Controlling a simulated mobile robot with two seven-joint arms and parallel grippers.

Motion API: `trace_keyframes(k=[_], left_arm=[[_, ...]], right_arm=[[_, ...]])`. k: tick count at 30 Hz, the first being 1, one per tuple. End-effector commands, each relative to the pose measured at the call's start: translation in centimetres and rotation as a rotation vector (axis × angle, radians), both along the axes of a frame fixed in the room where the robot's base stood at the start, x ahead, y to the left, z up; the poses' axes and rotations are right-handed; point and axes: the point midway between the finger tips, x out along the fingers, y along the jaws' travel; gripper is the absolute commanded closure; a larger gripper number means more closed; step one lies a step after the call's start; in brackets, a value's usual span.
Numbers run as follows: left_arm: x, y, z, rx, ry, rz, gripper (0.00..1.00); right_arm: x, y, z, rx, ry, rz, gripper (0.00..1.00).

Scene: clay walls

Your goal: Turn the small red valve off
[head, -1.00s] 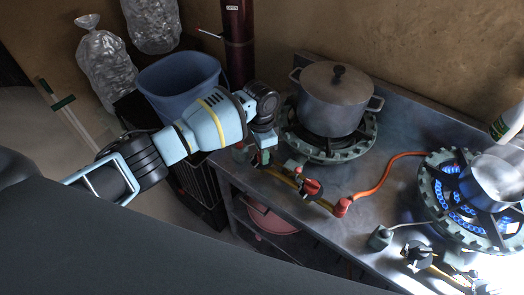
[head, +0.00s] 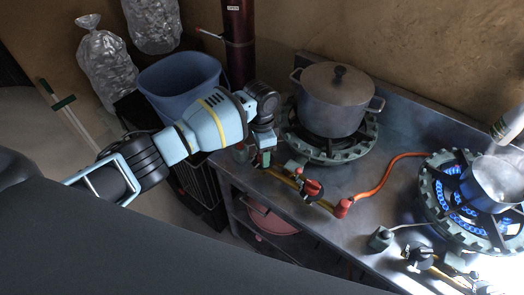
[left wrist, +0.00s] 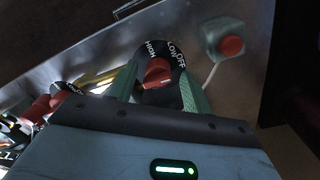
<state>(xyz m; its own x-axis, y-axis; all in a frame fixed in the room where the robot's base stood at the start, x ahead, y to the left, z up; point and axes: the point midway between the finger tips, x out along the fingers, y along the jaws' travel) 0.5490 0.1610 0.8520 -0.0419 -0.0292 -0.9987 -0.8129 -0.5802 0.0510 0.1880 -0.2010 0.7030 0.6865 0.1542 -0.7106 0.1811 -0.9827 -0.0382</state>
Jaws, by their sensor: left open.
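My left gripper (head: 263,158) is over the front left of the steel counter, beside the left burner. In the left wrist view its two green fingers (left wrist: 157,90) are open, one on each side of a small red valve handle (left wrist: 157,72). The handle sits on a black dial marked HIGH, LOW and OFF. Its raised part appears to lie toward the HIGH side. I cannot tell whether the fingers touch it. In the head view my gripper hides this valve. A second red valve (head: 310,188) on a black dial stands to the right; it also shows in the wrist view (left wrist: 60,97). My right gripper is out of view.
A lidded pot (head: 333,100) sits on the left burner (head: 350,148), where no flame shows. A pan (head: 497,182) sits on the right burner, which has blue flames (head: 460,207). An orange hose (head: 385,175) crosses the counter. A box with a red button (left wrist: 230,46) is near my gripper.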

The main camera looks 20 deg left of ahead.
Motion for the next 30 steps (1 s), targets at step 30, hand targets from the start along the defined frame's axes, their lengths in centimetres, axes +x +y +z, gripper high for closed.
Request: trace_keyframes(k=[30], left_arm=[[0.3, 0.3, 7.8, -0.001, 0.001, 0.000, 0.50]], right_arm=[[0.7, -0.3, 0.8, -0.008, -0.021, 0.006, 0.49]])
